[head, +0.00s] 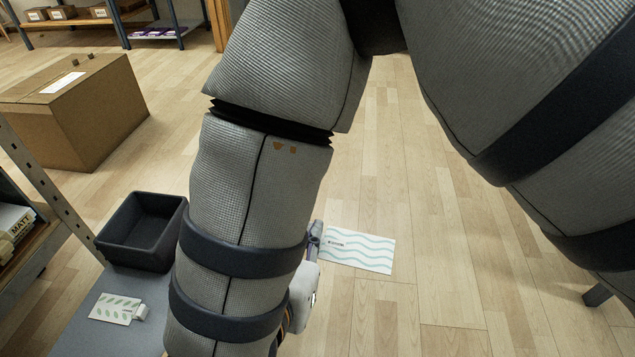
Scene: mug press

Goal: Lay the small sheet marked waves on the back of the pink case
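The small sheet marked waves (362,252) is white with pale teal wavy lines and a small dark label near its left end. It shows against the floor, right of my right forearm. My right gripper (316,238) is mostly hidden behind that forearm; a grey finger part meets the sheet's left edge, and the gripper appears shut on it, holding it in the air. My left gripper is not in view. The pink case is not in view.
A grey surface (75,335) at lower left bears a dark open bin (140,232) and a white sheet with green leaf marks (112,308), a small white piece at its right end. A cardboard box (75,115) stands on the floor behind.

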